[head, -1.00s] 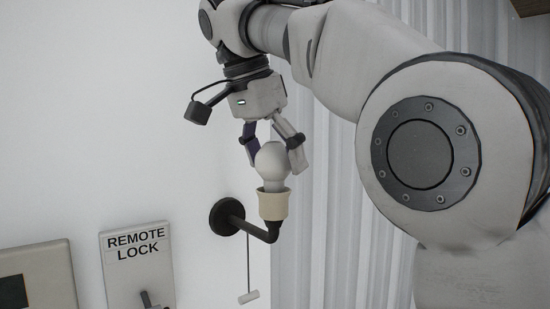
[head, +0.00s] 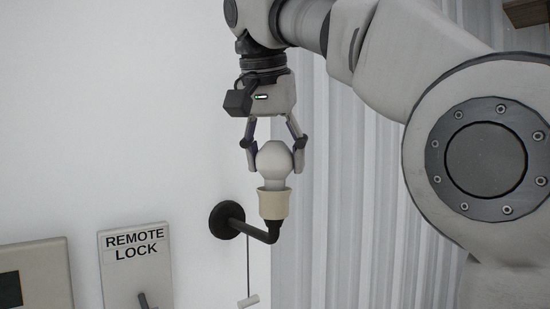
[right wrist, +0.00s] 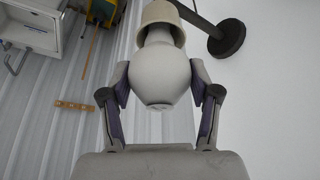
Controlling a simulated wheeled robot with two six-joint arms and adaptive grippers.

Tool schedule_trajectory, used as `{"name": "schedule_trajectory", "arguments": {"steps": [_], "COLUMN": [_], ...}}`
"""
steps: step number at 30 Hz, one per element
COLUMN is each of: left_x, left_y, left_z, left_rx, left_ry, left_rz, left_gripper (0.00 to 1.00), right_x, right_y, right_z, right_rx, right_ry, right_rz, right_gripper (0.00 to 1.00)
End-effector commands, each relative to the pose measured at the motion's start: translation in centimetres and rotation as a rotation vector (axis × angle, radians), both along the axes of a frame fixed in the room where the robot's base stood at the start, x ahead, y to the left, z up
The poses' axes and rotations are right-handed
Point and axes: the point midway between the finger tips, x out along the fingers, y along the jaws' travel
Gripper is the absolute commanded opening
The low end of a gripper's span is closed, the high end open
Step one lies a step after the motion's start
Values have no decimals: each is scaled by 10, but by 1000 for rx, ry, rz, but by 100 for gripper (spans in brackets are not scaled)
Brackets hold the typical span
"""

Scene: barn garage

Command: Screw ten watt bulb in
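A white bulb (head: 274,160) stands upright with its base in the cream socket (head: 273,203) of a black wall fixture. My right gripper (head: 274,156) comes from above with one finger on each side of the bulb's round part. In the right wrist view the bulb (right wrist: 160,75) fills the space between the finger pads of the right gripper (right wrist: 160,82), which appear to touch it on both sides. The socket (right wrist: 160,22) hides the bulb's lower end, so its thread is not visible. My left gripper is not in view.
The black wall mount (head: 227,220) carries the socket on a short arm, with a pull cord (head: 248,300) hanging below. A "REMOTE LOCK" panel (head: 137,268) with a lever is at lower left. Corrugated wall (head: 335,200) lies to the right.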

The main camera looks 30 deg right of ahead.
Motion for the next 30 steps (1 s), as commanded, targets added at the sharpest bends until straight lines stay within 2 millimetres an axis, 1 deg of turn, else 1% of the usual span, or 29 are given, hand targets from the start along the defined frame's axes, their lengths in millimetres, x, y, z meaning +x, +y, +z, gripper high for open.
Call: {"name": "schedule_trajectory", "arguments": {"steps": [13, 16, 29, 30], "left_x": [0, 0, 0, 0], "left_y": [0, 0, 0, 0], "left_z": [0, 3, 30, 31], "left_rx": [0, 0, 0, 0], "left_ry": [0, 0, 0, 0], "left_rz": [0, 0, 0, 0], "left_gripper": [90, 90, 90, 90], "right_x": [0, 0, 1, 1], "right_y": [0, 0, 0, 1], "right_z": [0, 1, 1, 0], "right_rx": [0, 0, 0, 0], "right_ry": [0, 1, 3, 4], "right_rz": [-1, -19, -307, -355], "right_gripper": [42, 42, 42, 42]}}
